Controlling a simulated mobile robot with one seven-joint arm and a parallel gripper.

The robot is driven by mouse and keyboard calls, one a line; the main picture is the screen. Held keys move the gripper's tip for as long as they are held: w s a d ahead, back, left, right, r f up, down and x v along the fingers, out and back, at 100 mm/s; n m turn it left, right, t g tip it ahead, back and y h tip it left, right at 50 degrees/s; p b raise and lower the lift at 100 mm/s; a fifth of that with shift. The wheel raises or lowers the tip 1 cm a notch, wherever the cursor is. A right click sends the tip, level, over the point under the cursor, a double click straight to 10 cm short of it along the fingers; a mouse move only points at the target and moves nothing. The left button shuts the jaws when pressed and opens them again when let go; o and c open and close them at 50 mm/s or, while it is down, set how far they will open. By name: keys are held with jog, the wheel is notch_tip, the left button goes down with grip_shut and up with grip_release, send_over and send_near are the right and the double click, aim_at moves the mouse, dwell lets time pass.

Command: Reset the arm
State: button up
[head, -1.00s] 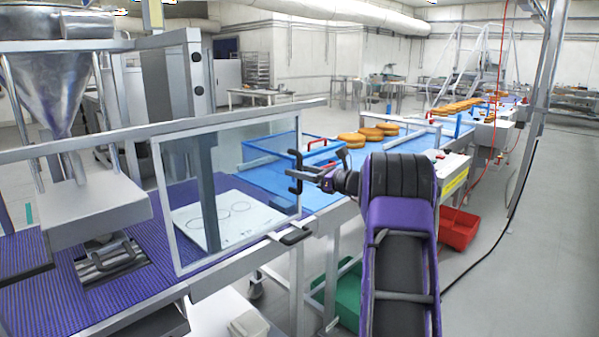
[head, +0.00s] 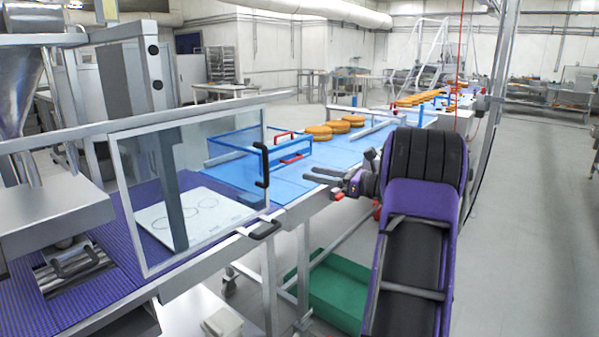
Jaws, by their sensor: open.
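My gripper (head: 318,174) is at the end of my purple and black arm, right of the middle in the head view. It is open, and I see nothing between its fingers. It points left over the near edge of the blue conveyor (head: 330,152). It is apart from the black handle (head: 262,165) on the clear guard panel (head: 190,185), with a gap between them. My arm hides part of the conveyor's right side and the floor behind it.
A blue frame with a red handle (head: 284,134) stands behind the panel. Several orange-brown rounds (head: 318,132) lie on the conveyor further back. A green crate (head: 335,288) is below the line, left of my arm. The floor (head: 530,230) at right is open.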

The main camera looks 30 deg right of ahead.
jog(key=shift+s+d, duration=0.3)
jog(key=shift+s, duration=0.25)
jog(key=shift+a, duration=0.1)
